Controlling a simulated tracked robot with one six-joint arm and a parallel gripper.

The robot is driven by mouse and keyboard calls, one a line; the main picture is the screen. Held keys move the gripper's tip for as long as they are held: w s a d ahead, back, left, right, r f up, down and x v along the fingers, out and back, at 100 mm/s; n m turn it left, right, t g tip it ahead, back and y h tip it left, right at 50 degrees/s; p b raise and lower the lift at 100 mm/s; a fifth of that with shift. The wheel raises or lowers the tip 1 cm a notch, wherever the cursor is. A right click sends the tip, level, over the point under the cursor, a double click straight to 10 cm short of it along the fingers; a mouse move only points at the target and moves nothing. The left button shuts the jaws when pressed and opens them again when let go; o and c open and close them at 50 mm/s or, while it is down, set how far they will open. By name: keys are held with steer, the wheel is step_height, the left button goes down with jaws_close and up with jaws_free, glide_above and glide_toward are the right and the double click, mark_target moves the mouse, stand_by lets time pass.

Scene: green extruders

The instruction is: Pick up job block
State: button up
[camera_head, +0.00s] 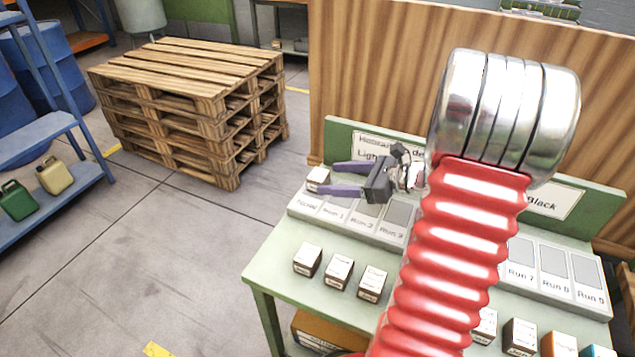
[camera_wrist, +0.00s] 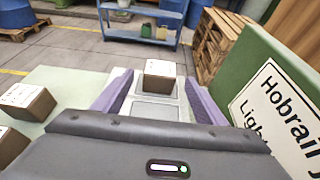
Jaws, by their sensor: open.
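A small job block (camera_head: 318,177) with a white top and brown sides sits at the left end of the sloped label rack (camera_head: 300,207) on the green table. My gripper (camera_head: 322,180) is open, with its two purple fingers pointing left at this block. In the wrist view the block (camera_wrist: 159,76) shows between the fingertips (camera_wrist: 157,84), near their far ends, with gaps on both sides. It does not look gripped. Three similar white-topped blocks (camera_head: 338,272) stand in a row on the table in front of the rack; two (camera_wrist: 27,101) show at the left of the wrist view.
A green backboard with a white sign (camera_wrist: 278,105) stands close beside the right finger. My red arm hides the middle of the rack. More blocks (camera_head: 520,337) stand at the table's front right. Stacked pallets (camera_head: 190,100) and a blue shelf (camera_head: 40,135) are beyond, across open floor.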

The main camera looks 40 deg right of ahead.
mark_target(327, 178)
steer(key=shift+x, duration=1.6)
steer(key=shift+a, duration=0.1)
steer(key=shift+c, duration=0.6)
steer(key=c, duration=1)
steer(key=shift+r, duration=0.1)
steer(key=shift+c, duration=0.2)
step_height(327, 178, up, 10)
steer(key=shift+f, duration=0.1)
